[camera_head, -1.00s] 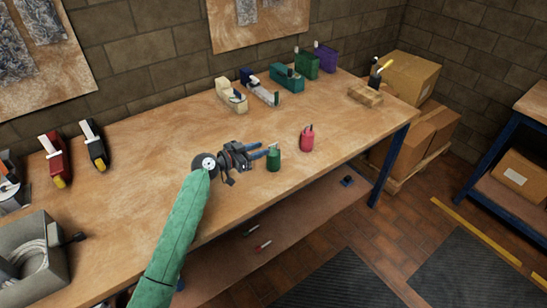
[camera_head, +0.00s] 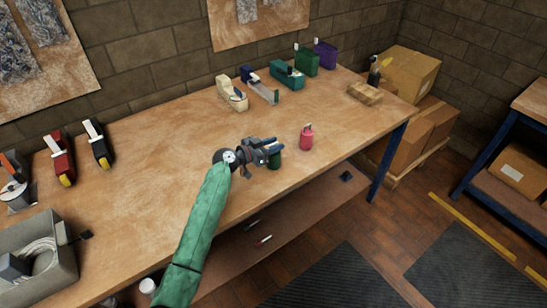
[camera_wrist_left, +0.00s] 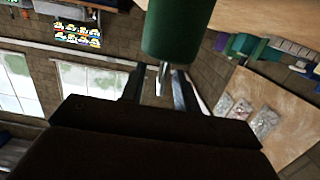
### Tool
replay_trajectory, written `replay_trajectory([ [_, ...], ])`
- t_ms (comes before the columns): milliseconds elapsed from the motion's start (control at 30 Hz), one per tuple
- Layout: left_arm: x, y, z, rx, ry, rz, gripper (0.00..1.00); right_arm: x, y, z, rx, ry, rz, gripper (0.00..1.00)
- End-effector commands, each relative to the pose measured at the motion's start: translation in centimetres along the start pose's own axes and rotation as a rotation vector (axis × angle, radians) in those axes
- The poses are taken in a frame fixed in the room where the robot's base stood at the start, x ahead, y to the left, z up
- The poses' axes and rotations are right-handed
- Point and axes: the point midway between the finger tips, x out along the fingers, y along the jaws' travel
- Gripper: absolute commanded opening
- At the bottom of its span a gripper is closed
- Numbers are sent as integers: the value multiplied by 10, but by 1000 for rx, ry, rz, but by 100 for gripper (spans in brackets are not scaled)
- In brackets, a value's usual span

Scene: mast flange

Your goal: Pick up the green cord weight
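The green cord weight (camera_head: 275,160) stands on the workbench near its front edge, its upper part partly covered by my left gripper. My left gripper (camera_head: 270,148) reaches it from the left. In the left wrist view the weight (camera_wrist_left: 178,28) is a dark green cylinder with a slim metal piece extending from it. The left gripper's two fingers (camera_wrist_left: 158,92) are apart, one on each side of that metal piece, with gaps visible. My right gripper is in neither view.
A pink-red weight (camera_head: 306,139) stands on the workbench (camera_head: 160,140) right of the green one. Tape dispensers (camera_head: 231,93) and green and purple boxes (camera_head: 324,54) line the back. A grey bin (camera_head: 38,250) is at the left. The bench middle is clear.

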Motion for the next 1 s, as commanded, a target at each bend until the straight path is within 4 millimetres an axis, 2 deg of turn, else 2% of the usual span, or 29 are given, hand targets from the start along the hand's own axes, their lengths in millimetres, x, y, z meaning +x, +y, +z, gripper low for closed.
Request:
replay_trajectory([
  [267, 1, 0, 1, 1, -1, 0, 31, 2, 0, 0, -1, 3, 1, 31],
  [400, 1, 0, 1, 1, -1, 0, 4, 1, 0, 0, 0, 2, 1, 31],
  [433, 1, 0, 1, 1, -1, 0, 0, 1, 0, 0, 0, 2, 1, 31],
  [1000, 1, 0, 0, 1, 0, 0, 0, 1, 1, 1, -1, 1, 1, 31],
])
